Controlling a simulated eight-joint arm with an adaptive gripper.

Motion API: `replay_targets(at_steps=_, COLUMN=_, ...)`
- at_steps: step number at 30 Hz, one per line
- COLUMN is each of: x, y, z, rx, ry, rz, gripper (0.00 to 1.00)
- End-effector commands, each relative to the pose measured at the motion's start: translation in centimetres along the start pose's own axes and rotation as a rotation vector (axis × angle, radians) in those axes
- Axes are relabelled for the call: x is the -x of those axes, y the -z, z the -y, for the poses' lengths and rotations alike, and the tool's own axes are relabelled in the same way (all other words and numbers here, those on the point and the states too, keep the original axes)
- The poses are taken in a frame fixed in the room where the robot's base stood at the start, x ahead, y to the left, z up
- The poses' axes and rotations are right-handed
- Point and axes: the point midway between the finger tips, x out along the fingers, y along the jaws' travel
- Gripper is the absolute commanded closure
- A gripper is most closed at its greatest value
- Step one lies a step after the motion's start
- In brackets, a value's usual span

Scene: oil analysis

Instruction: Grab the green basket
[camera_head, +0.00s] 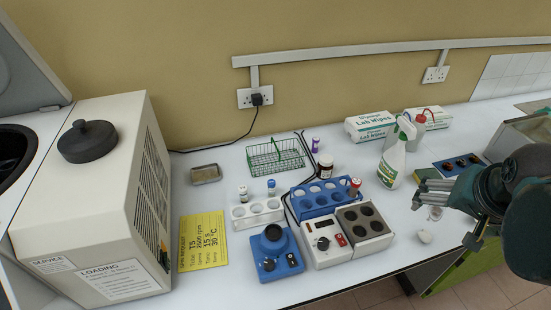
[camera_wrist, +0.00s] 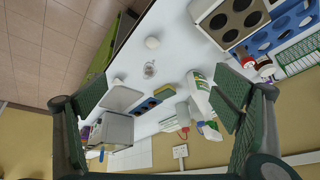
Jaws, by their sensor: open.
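The green wire basket (camera_head: 274,156) stands on the white bench near the back wall, a little left of the middle in the head view. Its handle stands up and it looks empty. In the wrist view, part of a green wire grid (camera_wrist: 297,55) shows at the right edge, beyond the blue rack. My gripper (camera_head: 440,212) is at the right of the head view, over the bench's front part, well apart from the basket. Its two fingers (camera_wrist: 160,108) are spread wide in the wrist view, with nothing held between them.
A spray bottle (camera_head: 393,158), a blue tube rack (camera_head: 318,204) and a heating block (camera_head: 365,228) stand between my gripper and the basket. A dark bottle (camera_head: 326,167) is just right of the basket.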

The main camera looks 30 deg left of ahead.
Motion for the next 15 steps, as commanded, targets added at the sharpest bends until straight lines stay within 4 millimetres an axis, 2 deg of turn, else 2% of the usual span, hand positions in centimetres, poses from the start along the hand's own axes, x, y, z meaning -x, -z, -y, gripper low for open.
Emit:
replay_targets(at_steps=3, x=0.0, y=1.8, z=1.9, rx=-0.018, ry=-0.003, rz=0.018, gripper=0.11)
replay_targets(at_steps=15, x=-1.3, y=6.5, z=8.5, rx=-0.096, ry=-0.031, rz=0.076, gripper=0.11)
